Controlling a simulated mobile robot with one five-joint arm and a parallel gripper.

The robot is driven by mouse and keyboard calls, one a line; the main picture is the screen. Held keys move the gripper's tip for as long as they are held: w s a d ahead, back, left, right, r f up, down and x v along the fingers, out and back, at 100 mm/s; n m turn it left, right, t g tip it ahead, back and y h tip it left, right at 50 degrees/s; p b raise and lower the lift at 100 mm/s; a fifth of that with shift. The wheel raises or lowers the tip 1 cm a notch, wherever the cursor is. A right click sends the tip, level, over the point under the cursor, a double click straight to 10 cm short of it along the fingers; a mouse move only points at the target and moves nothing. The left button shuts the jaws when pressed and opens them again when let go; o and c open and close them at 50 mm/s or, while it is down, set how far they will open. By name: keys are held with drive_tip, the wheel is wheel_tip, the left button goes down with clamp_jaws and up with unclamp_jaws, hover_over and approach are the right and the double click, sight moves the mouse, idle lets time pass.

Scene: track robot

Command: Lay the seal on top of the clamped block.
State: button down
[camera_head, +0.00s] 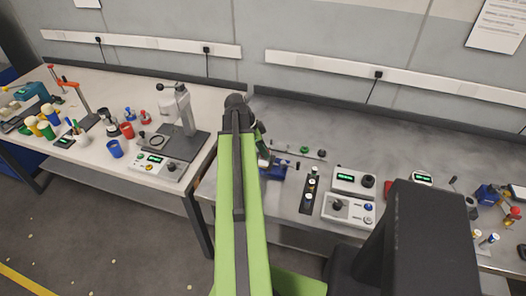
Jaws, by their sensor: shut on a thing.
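My arm reaches over the right bench, and its upper link hides much of the work spot. The end of my arm with my gripper (263,154) shows only in part, just right of that link, close above a blue vise (275,171). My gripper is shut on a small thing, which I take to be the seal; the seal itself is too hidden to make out. The clamped block in the vise cannot be told apart at this size. I cannot tell whether the held thing touches it.
Right of the vise are a dark strip with small round parts (310,186) and control boxes (349,210). A rail with green knobs (302,151) lies behind. The left table (110,82) carries a press (183,118), cups and tools. A gap separates the benches.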

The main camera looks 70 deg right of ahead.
drive_tip(key=c, duration=1)
unclamp_jaws()
drive_tip(key=shift+f, duration=0.1)
drive_tip(key=shift+c, duration=0.2)
drive_tip(key=shift+r+p, duration=0.45)
drive_tip(key=p+v, duration=1)
drive_tip(key=v, duration=0.1)
drive_tip(key=shift+w, duration=0.25)
drive_tip(key=shift+a+r, duration=0.1)
drive_tip(key=shift+r, duration=0.05)
